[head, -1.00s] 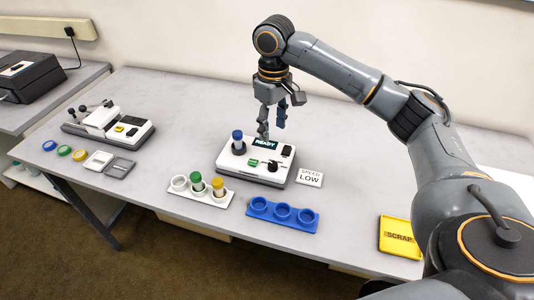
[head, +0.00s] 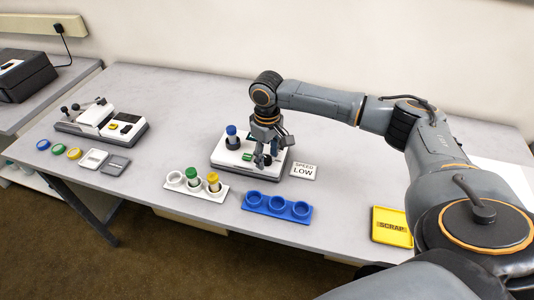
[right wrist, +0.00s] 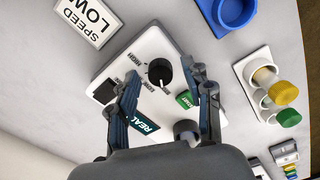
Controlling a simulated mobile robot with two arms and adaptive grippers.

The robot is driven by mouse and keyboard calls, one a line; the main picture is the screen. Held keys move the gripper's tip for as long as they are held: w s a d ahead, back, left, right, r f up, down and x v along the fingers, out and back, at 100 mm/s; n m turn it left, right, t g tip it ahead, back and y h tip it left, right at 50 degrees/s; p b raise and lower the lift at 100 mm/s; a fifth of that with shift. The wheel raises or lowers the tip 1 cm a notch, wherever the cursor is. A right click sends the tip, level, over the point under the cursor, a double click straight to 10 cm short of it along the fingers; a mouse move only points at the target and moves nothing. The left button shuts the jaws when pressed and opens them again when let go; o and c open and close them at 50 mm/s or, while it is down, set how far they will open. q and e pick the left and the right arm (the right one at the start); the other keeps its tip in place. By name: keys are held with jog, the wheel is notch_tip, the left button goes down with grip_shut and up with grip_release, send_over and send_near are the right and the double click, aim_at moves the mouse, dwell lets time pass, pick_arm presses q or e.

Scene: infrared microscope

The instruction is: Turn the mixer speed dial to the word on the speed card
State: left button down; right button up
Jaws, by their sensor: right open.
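The mixer (head: 222,158) is a white box on the bench. The speed card (head: 303,170) to its right reads SPEED LOW; it also shows in the right wrist view (right wrist: 88,20). The black speed dial (right wrist: 159,72) has a white pointer mark and small words around it, HIGH among them; the others are hard to read. In the head view my gripper hides the dial. My right gripper (head: 267,161) is open and empty above the mixer. In the right wrist view its fingers (right wrist: 163,78) stand on either side of the dial, apart from it. My left gripper is not in view.
A blue-capped tube (head: 231,133) stands in the mixer, close to my gripper. A green START button (right wrist: 186,99) is beside the dial. A white rack (head: 196,192) with capped tubes, an empty blue rack (head: 250,203) and a yellow SCRAP tray (head: 392,238) lie in front.

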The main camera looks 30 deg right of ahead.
grip_shut()
jog(key=shift+r+p, duration=0.1)
jog(key=shift+p, duration=0.4)
jog(key=m+p, duration=0.5)
jog(key=p, duration=0.4)
jog(key=shift+r+m, duration=0.15)
jog(key=shift+m, duration=0.25)
jog(key=shift+f+m+p, duration=0.2)
jog(key=shift+m+p, duration=0.9)
jog(key=shift+p, duration=0.1)
grip_release()
jog(key=shift+f, duration=0.1)
